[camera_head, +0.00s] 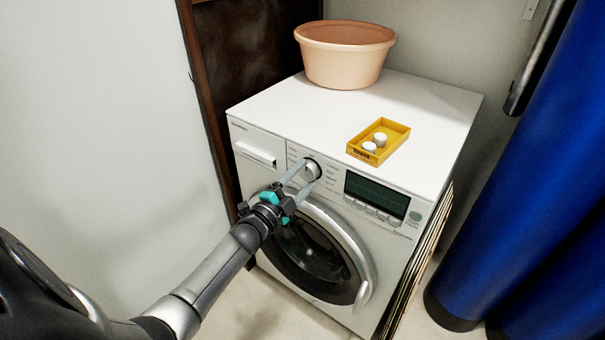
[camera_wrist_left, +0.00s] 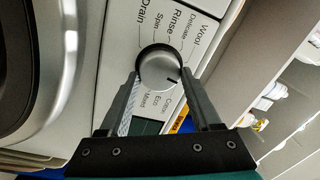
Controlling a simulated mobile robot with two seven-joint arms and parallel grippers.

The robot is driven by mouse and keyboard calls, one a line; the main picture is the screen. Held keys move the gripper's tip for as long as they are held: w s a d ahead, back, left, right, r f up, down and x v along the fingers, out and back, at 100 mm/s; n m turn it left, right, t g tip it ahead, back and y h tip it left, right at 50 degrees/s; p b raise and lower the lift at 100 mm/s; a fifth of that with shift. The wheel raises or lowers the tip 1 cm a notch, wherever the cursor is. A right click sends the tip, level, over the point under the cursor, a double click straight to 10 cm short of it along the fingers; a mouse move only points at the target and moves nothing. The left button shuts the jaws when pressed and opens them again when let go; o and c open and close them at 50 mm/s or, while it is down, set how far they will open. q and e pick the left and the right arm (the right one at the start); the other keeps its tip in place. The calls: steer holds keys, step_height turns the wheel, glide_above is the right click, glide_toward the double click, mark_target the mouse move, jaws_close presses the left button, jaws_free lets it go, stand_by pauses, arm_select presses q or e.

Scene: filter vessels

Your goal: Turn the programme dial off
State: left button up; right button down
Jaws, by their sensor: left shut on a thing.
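The programme dial (camera_head: 312,171) is a round silver knob on the front panel of the white washing machine (camera_head: 262,132). In the left wrist view the dial (camera_wrist_left: 158,70) shows a dark pointer mark on its face, toward the lower right. Printed labels around it include Wool, Delicate, Rinse, Spin, Drain, Cotton, Eco and Mixed. My left gripper (camera_head: 303,176) is shut on the dial, with one finger on each side of it. It also shows in the left wrist view (camera_wrist_left: 160,83). My right gripper is in neither view.
A dark display (camera_head: 376,195) with buttons below is right of the dial. The round door (camera_head: 315,250) is below. On top stand a yellow tray (camera_head: 397,146) with white items and a peach tub (camera_head: 344,60). A blue curtain-like shape (camera_head: 530,170) is at right.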

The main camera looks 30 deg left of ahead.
arm_select(q)
steer(key=shift+n+p, duration=0.3)
steer(key=shift+n, duration=0.6)
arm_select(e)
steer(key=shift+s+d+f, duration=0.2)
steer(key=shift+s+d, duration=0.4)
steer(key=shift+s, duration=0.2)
arm_select(q)
steer(key=o, duration=1.4)
